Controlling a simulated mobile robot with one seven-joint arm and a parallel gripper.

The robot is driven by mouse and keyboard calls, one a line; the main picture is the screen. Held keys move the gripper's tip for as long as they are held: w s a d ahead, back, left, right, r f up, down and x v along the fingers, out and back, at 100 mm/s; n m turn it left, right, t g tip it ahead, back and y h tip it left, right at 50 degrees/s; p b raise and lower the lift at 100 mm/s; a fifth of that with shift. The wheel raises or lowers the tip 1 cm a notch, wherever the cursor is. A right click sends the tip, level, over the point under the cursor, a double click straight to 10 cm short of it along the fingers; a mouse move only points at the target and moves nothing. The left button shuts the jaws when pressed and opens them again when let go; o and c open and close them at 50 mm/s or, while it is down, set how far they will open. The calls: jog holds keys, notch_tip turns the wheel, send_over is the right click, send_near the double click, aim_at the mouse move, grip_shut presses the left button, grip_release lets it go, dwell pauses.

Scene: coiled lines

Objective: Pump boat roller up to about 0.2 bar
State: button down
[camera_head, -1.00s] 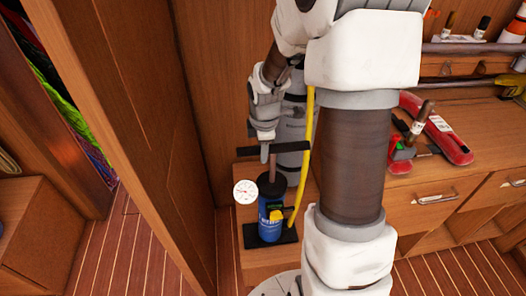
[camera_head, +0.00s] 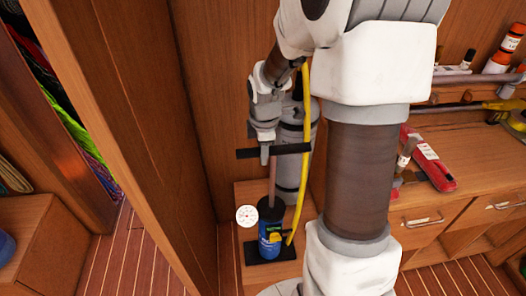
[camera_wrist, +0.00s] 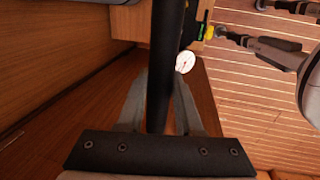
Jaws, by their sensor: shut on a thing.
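The hand pump has a blue body (camera_head: 270,240), a black cap and a black foot plate, and stands upright on a low wooden ledge. Its black T-handle (camera_head: 292,149) is raised on a bare rod above the body. My gripper (camera_head: 265,152) is shut on the handle from above; in the wrist view the black bar (camera_wrist: 165,60) runs between the fingers. A round white gauge (camera_head: 247,216) sits left of the pump, also seen in the wrist view (camera_wrist: 185,62); its reading is too small to tell. A yellow hose (camera_head: 305,130) rises from the pump. A grey upright cylinder (camera_head: 288,172) behind may be the boat roller.
A wooden wall panel (camera_head: 130,120) stands close on the left. A wooden bench (camera_head: 450,160) with drawers and a red tool (camera_head: 430,160) is on the right. Striped floor (camera_head: 110,265) lies clear at the front left.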

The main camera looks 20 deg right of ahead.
jog(key=c, duration=0.6)
grip_release()
jog(key=s+r, duration=0.1)
jog(key=r, duration=0.4)
jog(key=s+r+p, duration=0.1)
jog(key=r, duration=0.5)
jog(key=s+a+r, duration=0.1)
jog(key=r, duration=0.5)
jog(key=shift+s+p, duration=0.1)
jog(key=shift+p, duration=0.3)
